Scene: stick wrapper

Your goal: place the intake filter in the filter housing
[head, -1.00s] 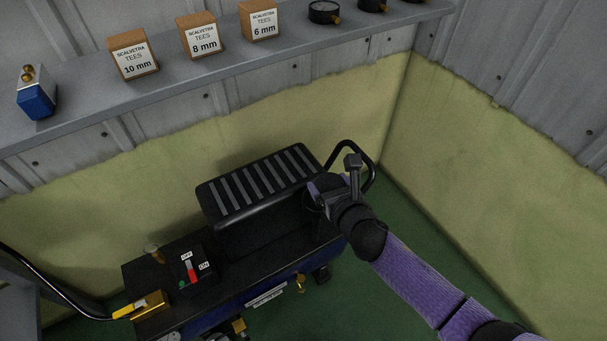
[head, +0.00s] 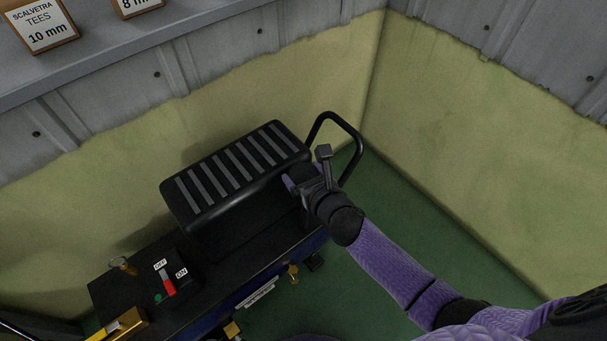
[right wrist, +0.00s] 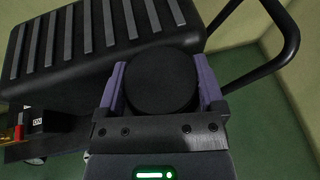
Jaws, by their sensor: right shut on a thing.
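The intake filter (right wrist: 162,82) is a round black disc seen face-on in the right wrist view. My right gripper (right wrist: 161,70) is shut on it, with a purple finger on each side. In the head view my right gripper (head: 296,184) is at the right end of the black ribbed cover (head: 235,165) of the compressor. My left gripper is not in view.
A black bar handle (head: 352,140) curves up just behind and right of my right gripper. A red OFF/ON switch (head: 168,286) and brass fittings sit at the compressor's left. A shelf (head: 100,75) with boxes runs along the wall. Green floor (head: 430,225) lies open at right.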

